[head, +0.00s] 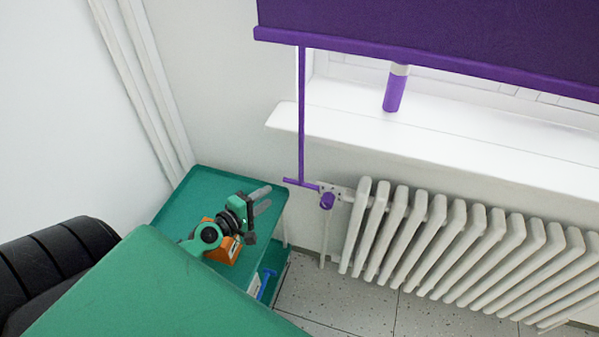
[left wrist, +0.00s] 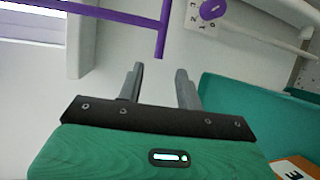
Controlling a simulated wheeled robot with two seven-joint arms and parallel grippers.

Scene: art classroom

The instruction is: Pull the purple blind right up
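The purple blind (head: 430,35) hangs part-way down over the window, its bottom bar (head: 420,62) above the sill. A thin purple rod (head: 302,120) hangs from its left end and ends in a crossbar handle (head: 294,182). In the left wrist view the rod (left wrist: 100,12) comes in from the left and the crossbar (left wrist: 163,38) lies beyond the fingertips. My left gripper (head: 268,198) is open and empty, left of and below the handle in the head view; it also shows in the left wrist view (left wrist: 159,72). It does not touch the handle. My right gripper is out of view.
A white radiator (head: 450,240) with a purple valve knob (head: 327,201) stands close right of the handle. A purple cylinder (head: 394,95) stands on the white sill (head: 350,108). A green stand (head: 190,190) with an orange item (head: 228,250) lies below my left gripper.

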